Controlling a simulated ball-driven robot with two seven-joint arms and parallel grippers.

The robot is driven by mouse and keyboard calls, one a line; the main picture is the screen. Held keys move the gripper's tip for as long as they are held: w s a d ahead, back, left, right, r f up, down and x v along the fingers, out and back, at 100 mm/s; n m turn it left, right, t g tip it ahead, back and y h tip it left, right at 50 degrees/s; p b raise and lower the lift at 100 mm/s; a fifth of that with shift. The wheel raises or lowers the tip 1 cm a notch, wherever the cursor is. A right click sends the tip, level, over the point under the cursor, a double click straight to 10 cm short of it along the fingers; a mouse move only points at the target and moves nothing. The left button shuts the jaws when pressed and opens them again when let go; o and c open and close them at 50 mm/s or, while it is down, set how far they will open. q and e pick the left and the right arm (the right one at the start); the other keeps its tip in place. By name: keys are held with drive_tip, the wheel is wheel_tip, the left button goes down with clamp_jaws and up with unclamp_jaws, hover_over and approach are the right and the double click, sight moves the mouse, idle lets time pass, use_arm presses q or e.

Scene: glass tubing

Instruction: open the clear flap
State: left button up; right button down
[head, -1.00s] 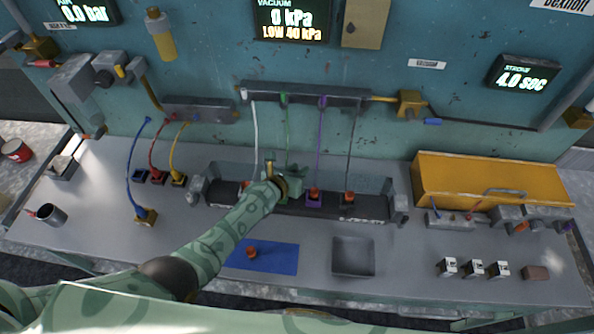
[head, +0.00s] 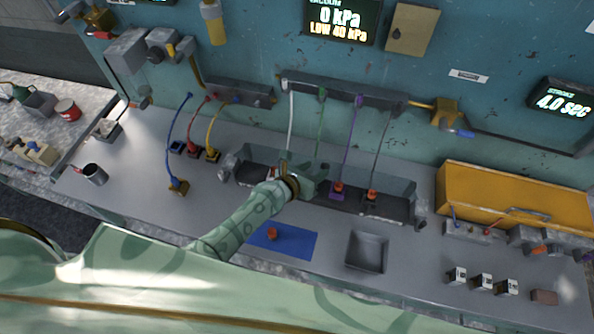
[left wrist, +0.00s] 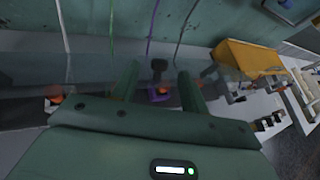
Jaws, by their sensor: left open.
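The clear flap (head: 396,186) is a see-through panel along the long dark trough at the back of the bench; its outline is faint. My left gripper (head: 320,172) is over the middle of the trough, and my forearm hides part of it. In the left wrist view the two fingers of the left gripper (left wrist: 158,80) stand apart and open. My right gripper is not in view.
White, green, purple and grey tubes hang from a wall rail (head: 345,92) above the trough. A yellow box (head: 510,195) stands to the right. A blue mat (head: 295,243) and a grey tray (head: 367,252) lie in front.

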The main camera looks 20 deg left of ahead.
use_arm(q)
drive_tip(key=p+v, duration=0.1)
drive_tip(key=v, duration=0.8)
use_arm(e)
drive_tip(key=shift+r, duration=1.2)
use_arm(q)
drive_tip(key=shift+s+a+r, duration=0.1)
